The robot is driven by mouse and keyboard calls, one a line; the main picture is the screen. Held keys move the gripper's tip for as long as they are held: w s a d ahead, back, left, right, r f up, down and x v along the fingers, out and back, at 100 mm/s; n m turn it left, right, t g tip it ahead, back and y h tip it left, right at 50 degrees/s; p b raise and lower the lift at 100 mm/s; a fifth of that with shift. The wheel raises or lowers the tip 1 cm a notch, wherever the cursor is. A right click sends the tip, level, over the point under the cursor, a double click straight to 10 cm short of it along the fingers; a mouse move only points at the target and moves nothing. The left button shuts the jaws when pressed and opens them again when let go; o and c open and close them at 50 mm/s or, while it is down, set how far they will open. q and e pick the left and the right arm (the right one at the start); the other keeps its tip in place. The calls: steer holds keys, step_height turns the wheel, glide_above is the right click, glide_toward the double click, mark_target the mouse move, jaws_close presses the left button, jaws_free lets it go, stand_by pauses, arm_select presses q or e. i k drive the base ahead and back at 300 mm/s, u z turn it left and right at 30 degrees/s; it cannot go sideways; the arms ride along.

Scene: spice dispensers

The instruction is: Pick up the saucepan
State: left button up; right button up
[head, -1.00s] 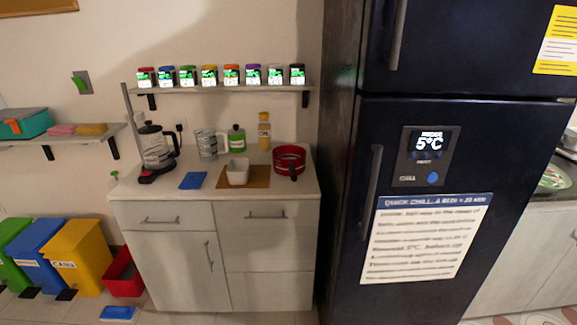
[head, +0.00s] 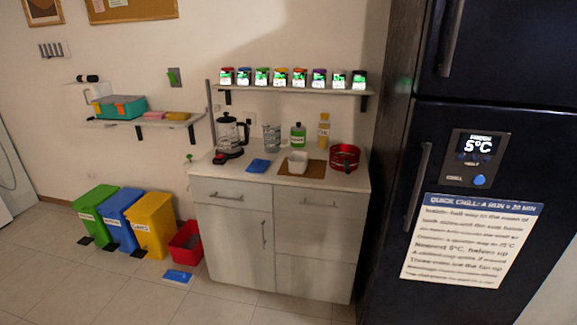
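The saucepan (head: 345,157) is red with a dark handle that points toward the front. It stands on the right end of the countertop (head: 232,173) of the light cabinet, close to the dark fridge. Its right-hand side is near the counter's right edge. Neither of my grippers is in the head view, and nothing is touching the saucepan.
A white bowl (head: 297,162) on a brown board (head: 315,173) is left of the saucepan. A yellow bottle (head: 324,131) and green bottle (head: 298,136) stand behind. A shelf of spice dispensers (head: 298,77) hangs above. Floor (head: 110,280) before the cabinet is largely clear.

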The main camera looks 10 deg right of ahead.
mark_target(345, 157)
steer(key=u, duration=0.95)
steer(key=i, duration=2.45)
steer(key=z, duration=1.45)
steer(key=i, duration=0.75)
steer(key=z, duration=0.8)
